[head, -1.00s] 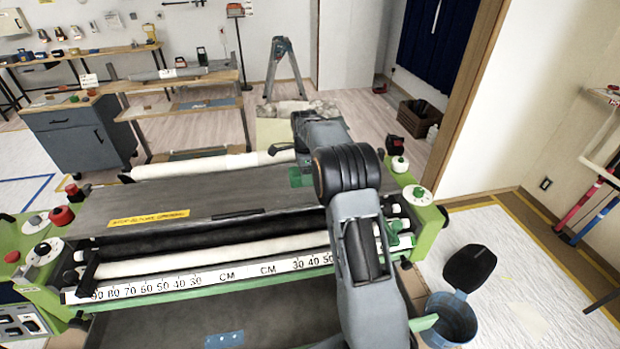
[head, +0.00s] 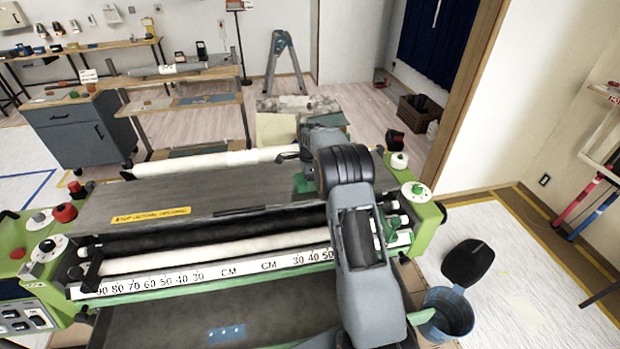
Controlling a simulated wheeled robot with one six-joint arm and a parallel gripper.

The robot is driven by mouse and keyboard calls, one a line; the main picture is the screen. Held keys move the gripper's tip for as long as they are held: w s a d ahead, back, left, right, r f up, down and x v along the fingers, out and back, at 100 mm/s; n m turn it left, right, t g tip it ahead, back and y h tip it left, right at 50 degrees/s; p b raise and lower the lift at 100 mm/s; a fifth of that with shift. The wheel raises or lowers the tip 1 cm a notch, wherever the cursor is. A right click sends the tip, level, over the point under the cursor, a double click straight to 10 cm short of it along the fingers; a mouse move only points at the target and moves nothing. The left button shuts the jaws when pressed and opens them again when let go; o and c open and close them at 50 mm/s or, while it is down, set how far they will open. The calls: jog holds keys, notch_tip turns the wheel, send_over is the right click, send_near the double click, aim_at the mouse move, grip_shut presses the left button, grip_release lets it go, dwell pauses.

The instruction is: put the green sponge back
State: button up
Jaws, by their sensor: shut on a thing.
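The green sponge (head: 304,184) shows as a small green patch low beside my arm, over the right part of the machine's grey top. My gripper (head: 303,170) is mostly hidden behind my own arm links and is shut on the sponge. The fingertips cannot be made out clearly. Whether the sponge touches the grey top cannot be told.
The pasting machine (head: 130,205) has a white roller and a centimetre scale along its front. A blue bucket (head: 449,318) stands at its right end, with a black lid-like piece above. A wooden bench (head: 185,104) and a stepladder (head: 285,62) stand behind.

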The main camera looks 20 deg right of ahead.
jog(key=shift+f, duration=0.3)
jog(key=o, duration=0.9)
jog(key=shift+o, duration=0.2)
jog(key=shift+r, duration=0.1)
notch_tip(320, 180, up, 13)
jog(key=b, duration=0.2)
jog(key=s+a+r+n+t, duration=0.1)
jog(key=s+a+r+n, duration=0.35)
jog(key=s+r, duration=0.25)
jog(key=s+a+f+n+t, duration=0.1)
jog(key=s+a+n, duration=0.1)
jog(key=s+n, duration=0.3)
jog(key=s+a+f+n+t, duration=0.1)
jog(key=s+n, duration=0.4)
jog(key=s, duration=0.7)
jog(key=s+a+f+n+t, duration=0.1)
jog(key=s+a+f+n, duration=0.2)
jog(key=s+a+n, duration=0.2)
jog(key=s, duration=0.3)
jog(key=shift+s+n, duration=0.25)
jog(key=shift+n, duration=0.1)
